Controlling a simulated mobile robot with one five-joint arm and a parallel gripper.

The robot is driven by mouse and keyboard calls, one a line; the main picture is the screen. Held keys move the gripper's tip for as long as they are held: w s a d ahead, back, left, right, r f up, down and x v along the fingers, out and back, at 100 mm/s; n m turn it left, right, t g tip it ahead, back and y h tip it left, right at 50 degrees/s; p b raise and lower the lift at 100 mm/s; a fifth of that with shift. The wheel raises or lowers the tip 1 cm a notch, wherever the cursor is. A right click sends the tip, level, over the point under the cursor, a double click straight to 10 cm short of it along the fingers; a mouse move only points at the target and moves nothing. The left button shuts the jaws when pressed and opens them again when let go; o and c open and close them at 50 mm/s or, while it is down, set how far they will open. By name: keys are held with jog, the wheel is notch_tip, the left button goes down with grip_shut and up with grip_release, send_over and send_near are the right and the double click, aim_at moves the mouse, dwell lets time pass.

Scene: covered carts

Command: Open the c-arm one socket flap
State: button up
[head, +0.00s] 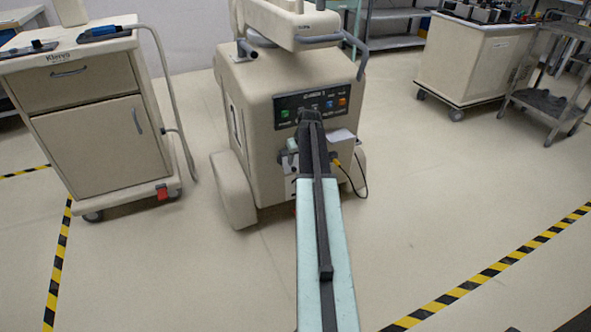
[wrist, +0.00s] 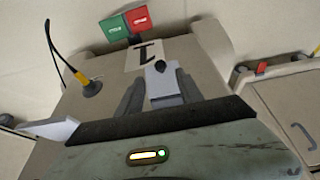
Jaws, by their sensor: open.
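The c-arm machine (head: 262,105) is a beige wheeled body with a dark control panel (head: 318,103). My gripper (head: 308,120) is at its front; the arm hides much of that area. In the wrist view my gripper (wrist: 159,76) is open. A light grey piece, seemingly the socket one flap (wrist: 163,86), shows between the two fingers with a dark knob at its end. I cannot tell whether the fingers touch it. A label with a black 1 (wrist: 148,53) is just beyond it. The flap's hinge is hidden by my gripper body.
A yellow plug (wrist: 91,87) with a black cable and a white sticking-out plate (wrist: 52,128) are beside the gripper.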

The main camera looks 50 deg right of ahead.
aim_at(294, 168)
jog(key=b+x, duration=0.5)
jog(key=x, duration=0.2)
jog(key=shift+a+b, duration=0.1)
jog(key=shift+b, duration=0.25)
jog(key=shift+r, duration=0.1)
grip_shut()
jog(key=shift+s, duration=0.1)
dwell(0.7)
